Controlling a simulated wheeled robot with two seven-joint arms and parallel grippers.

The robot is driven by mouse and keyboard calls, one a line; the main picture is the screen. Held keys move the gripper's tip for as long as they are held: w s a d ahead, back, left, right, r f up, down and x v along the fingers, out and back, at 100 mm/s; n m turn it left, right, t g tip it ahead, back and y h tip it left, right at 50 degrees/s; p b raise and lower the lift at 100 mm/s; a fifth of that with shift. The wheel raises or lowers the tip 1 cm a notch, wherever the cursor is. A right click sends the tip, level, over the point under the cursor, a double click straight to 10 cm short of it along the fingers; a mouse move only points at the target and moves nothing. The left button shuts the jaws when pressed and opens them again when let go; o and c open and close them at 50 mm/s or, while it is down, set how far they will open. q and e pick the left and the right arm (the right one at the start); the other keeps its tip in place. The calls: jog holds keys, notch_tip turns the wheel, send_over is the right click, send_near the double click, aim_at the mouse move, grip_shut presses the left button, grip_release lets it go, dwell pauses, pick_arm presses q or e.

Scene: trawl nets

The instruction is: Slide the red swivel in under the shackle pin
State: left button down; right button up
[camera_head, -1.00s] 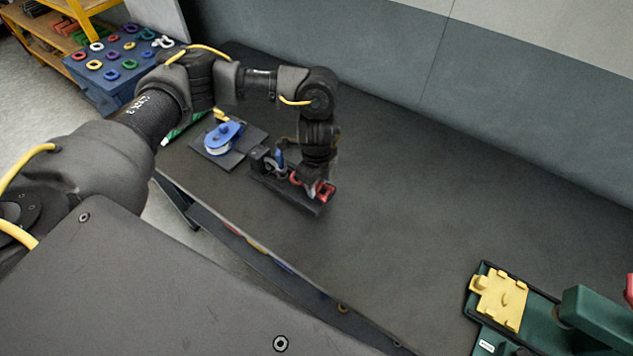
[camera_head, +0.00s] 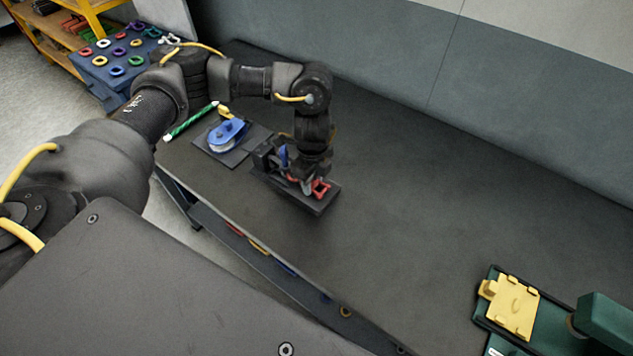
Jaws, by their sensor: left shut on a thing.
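The red swivel (camera_head: 320,188) is at the right part of a small black fixture (camera_head: 312,206) on the dark bench. My left gripper (camera_head: 306,181) points down over the fixture and is shut on the red swivel, with part of the swivel showing right of the fingers. The shackle stands at the fixture's left end beside a black block (camera_head: 263,158); a blue upright part (camera_head: 283,156) shows there. The fingers and wrist hide much of the shackle and its pin, so I cannot tell whether the swivel is under the pin. My right gripper is not in view.
A blue pulley block (camera_head: 228,131) lies on a dark plate left of the fixture, near a green-and-white rod (camera_head: 190,122). A yellow plate (camera_head: 512,308) sits in a green fixture at lower right. The bench's middle is clear.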

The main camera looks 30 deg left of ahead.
pick_arm(q)
jog(key=shift+w+a, duration=0.2)
jog(key=shift+a, duration=1.35)
jog(key=shift+a, duration=0.1)
jog(key=c, duration=0.9)
grip_release()
jog(key=shift+o, duration=0.2)
jog(key=shift+r, duration=0.1)
notch_tip(320, 180, up, 11)
jog(key=shift+b, duration=0.3)
jog(key=shift+f, duration=0.2)
